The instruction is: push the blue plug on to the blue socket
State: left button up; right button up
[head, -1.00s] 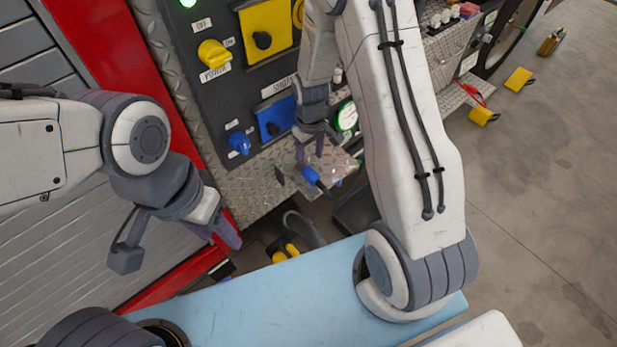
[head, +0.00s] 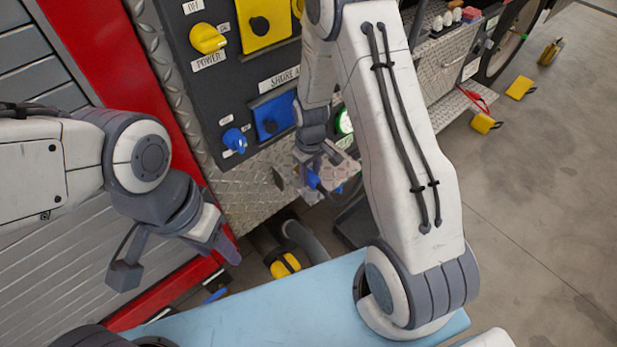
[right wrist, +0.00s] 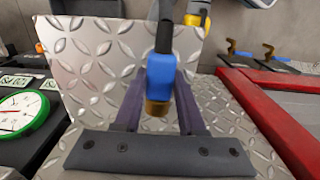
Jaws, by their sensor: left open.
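The blue plug (head: 312,180) is low in front of the truck panel, by a diamond-plate step. In the right wrist view the blue plug (right wrist: 160,85) lies between the two fingers of my right gripper (right wrist: 160,100), which sit close against its sides. Its brass end points toward the palm and its dark cable runs away. The right gripper (head: 316,170) is partly hidden in the head view. The blue socket (head: 272,117), a blue square with a dark centre, is on the black panel, up and left of the plug. My left gripper (head: 180,262) is open and empty.
A blue knob (head: 235,140) and a yellow knob (head: 208,39) are beside the sockets. A yellow socket (head: 263,22) is above the blue one. A green-rimmed gauge (right wrist: 20,112) is near the step plate (right wrist: 100,65). Yellow blocks (head: 519,87) lie on the floor at right.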

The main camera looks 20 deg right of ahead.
aim_at(310, 174)
grip_shut()
jog(key=shift+r+p, duration=2.65)
jog(key=shift+r, duration=0.4)
jog(key=shift+s+a+r+m, duration=0.1)
jog(key=shift+s+r+m, duration=0.1)
jog(key=shift+s+m, duration=0.55)
jog(key=shift+s+a+r+m, duration=0.1)
jog(key=shift+s+r+m, duration=0.05)
jog(key=shift+s+m, duration=0.6)
jog(key=shift+s+r+m, duration=0.2)
jog(key=shift+s+m, duration=0.3)
jog(key=shift+s, duration=0.4)
